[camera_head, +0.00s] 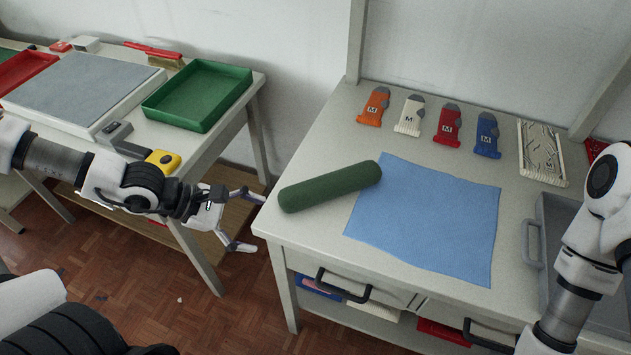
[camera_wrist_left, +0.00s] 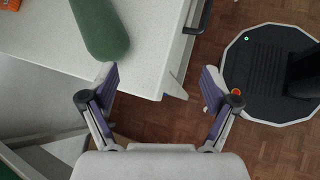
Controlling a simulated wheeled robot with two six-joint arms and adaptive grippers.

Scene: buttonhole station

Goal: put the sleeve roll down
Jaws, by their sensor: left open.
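The sleeve roll (camera_head: 331,186) is a dark green, rounded cylinder. It lies on the white table at the left front, its right end by the corner of a blue cloth (camera_head: 430,220). In the left wrist view the sleeve roll (camera_wrist_left: 99,28) shows at the top left, beyond my fingertips. My left gripper (camera_head: 250,222) is open and empty, just left of the table's left edge and apart from the roll. Its two spread fingers (camera_wrist_left: 160,78) show in the left wrist view with nothing between them. My right arm enters at the right, but its gripper is out of view.
The white table (camera_head: 310,235) also holds orange (camera_head: 373,106), white (camera_head: 410,115), red (camera_head: 447,124) and blue (camera_head: 487,135) items along the back. A grey tray (camera_head: 560,215) sits at the right. A side table at the left carries a green tray (camera_head: 198,95).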

